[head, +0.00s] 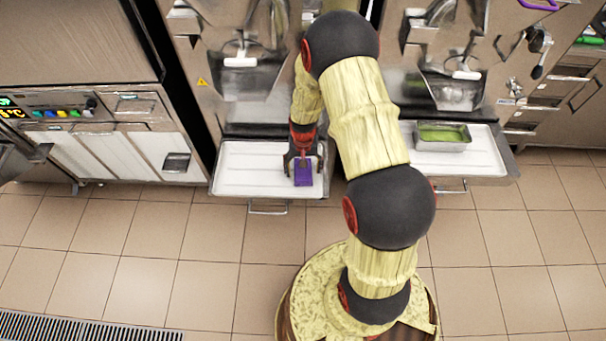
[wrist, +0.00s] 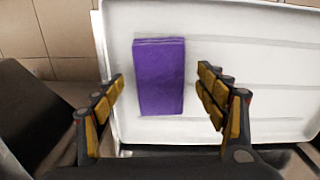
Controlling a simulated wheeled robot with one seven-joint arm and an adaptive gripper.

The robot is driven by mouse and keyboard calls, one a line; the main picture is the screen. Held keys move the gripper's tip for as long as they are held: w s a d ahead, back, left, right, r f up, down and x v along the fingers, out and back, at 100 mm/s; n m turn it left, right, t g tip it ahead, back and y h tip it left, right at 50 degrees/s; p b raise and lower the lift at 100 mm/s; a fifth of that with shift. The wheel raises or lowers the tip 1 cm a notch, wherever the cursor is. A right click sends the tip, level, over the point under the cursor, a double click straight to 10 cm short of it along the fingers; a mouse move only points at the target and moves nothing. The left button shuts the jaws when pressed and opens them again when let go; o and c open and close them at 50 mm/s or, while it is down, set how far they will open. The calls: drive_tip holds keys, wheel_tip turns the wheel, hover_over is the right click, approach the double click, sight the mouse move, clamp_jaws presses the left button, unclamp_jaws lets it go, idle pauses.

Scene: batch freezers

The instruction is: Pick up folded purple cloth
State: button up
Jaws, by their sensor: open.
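The folded purple cloth (head: 303,174) lies on the left white tray (head: 245,182) in front of a batch freezer. In the wrist view the cloth (wrist: 160,76) is a flat, layered rectangle on the white tray (wrist: 265,65). My gripper (head: 303,163) is over the cloth in the head view, its fingers partly hiding the cloth's surroundings. In the wrist view my gripper (wrist: 163,92) is open and empty, with one finger on each side of the cloth. Gaps show between the fingers and the cloth. Whether the fingertips touch the tray cannot be told.
A second white tray (head: 480,155) to the right holds a metal pan (head: 441,146) with green contents. Metal freezer fronts (head: 245,75) rise behind the trays. A handle (head: 268,209) sticks out below the left tray. The tiled floor (head: 130,235) in front is clear.

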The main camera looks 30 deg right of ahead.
sight(303, 171)
drive_tip(key=shift+f, duration=0.15)
drive_tip(key=shift+c, duration=1.3)
drive_tip(key=c, duration=1)
drive_tip(key=shift+r+p, duration=0.4)
drive_tip(key=shift+r, duration=0.2)
wheel_tip(303, 171, up, 2)
drive_tip(key=shift+r+p, duration=0.2)
drive_tip(key=shift+p, duration=0.5)
drive_tip(key=shift+s+a+r+p, duration=0.4)
drive_tip(key=shift+s+r+p, duration=0.4)
drive_tip(key=shift+s+r, duration=1.15)
drive_tip(key=shift+s+a+r+p, duration=0.4)
drive_tip(key=shift+s+r+p, duration=0.65)
drive_tip(key=shift+s, duration=1.6)
drive_tip(key=shift+s+a+r+p, duration=0.4)
drive_tip(key=shift+s+r+p, duration=0.2)
drive_tip(key=shift+s+r, duration=1.4)
drive_tip(key=shift+s+f, duration=0.3)
